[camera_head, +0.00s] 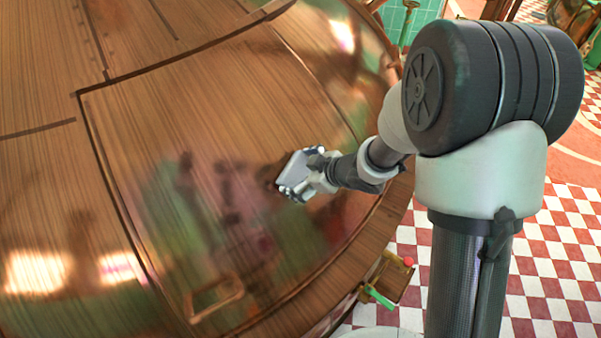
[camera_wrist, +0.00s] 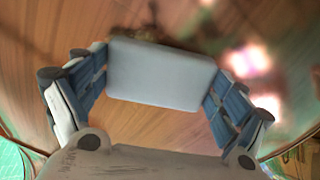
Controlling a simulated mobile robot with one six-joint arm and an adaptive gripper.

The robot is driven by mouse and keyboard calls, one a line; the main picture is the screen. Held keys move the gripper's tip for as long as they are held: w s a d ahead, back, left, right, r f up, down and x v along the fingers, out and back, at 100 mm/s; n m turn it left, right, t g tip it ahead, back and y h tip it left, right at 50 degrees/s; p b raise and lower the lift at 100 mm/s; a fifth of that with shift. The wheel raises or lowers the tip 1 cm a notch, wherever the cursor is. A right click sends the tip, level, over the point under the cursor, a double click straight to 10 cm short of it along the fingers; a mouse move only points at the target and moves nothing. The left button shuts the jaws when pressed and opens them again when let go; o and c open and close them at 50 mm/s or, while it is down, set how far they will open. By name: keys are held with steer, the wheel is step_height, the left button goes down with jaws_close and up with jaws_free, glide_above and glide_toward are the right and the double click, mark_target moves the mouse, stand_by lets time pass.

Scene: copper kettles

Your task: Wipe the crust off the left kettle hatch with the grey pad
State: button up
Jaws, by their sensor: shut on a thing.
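The kettle hatch (camera_head: 200,115) is a large framed copper panel on the curved kettle, with a handle (camera_head: 216,298) at its lower edge. My gripper (camera_head: 297,178) is shut on the grey pad (camera_head: 295,168), at the right part of the hatch. A rough brown patch of crust (camera_wrist: 182,38) shows just beyond the pad's far edge. Dark blotches lie left of the pad in the head view; I cannot tell crust from reflection there. Whether the pad touches the copper is unclear.
A small wooden stand (camera_head: 392,280) with a red knob and a green part is by the kettle's lower right edge. Red and white checked floor (camera_head: 560,260) lies right of the kettle. The hatch frame and handle stand out from the copper.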

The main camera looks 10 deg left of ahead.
steer(key=shift+w+d+r+p, duration=0.1)
steer(key=shift+w+d+p, duration=0.35)
steer(key=shift+w+p, duration=0.15)
steer(key=shift+w+d+r+p, duration=0.1)
steer(key=shift+w+d+p, duration=0.35)
steer(key=shift+w, duration=0.2)
steer(key=shift+w+d+f+p, duration=0.1)
steer(key=shift+w+d+p, duration=0.4)
steer(key=shift+w+p, duration=0.35)
steer(key=shift+w+d+f+p, duration=0.1)
steer(key=shift+w+d+p, duration=0.4)
steer(key=shift+w+p, duration=0.35)
steer(key=shift+s+a+f+b, duration=0.1)
steer(key=shift+s+a+b, duration=0.6)
steer(key=shift+s, duration=0.35)
steer(key=shift+s+a+f+b, duration=0.1)
steer(key=shift+s+a+b, duration=0.55)
steer(key=shift+s, duration=0.4)
steer(key=shift+s+a+r+b, duration=0.1)
steer(key=shift+s+a+b, duration=0.1)
steer(key=shift+s+a, duration=0.3)
steer(key=shift+s+a+r+b, duration=0.1)
steer(key=shift+s+a+b, duration=0.15)
steer(key=shift+s, duration=0.3)
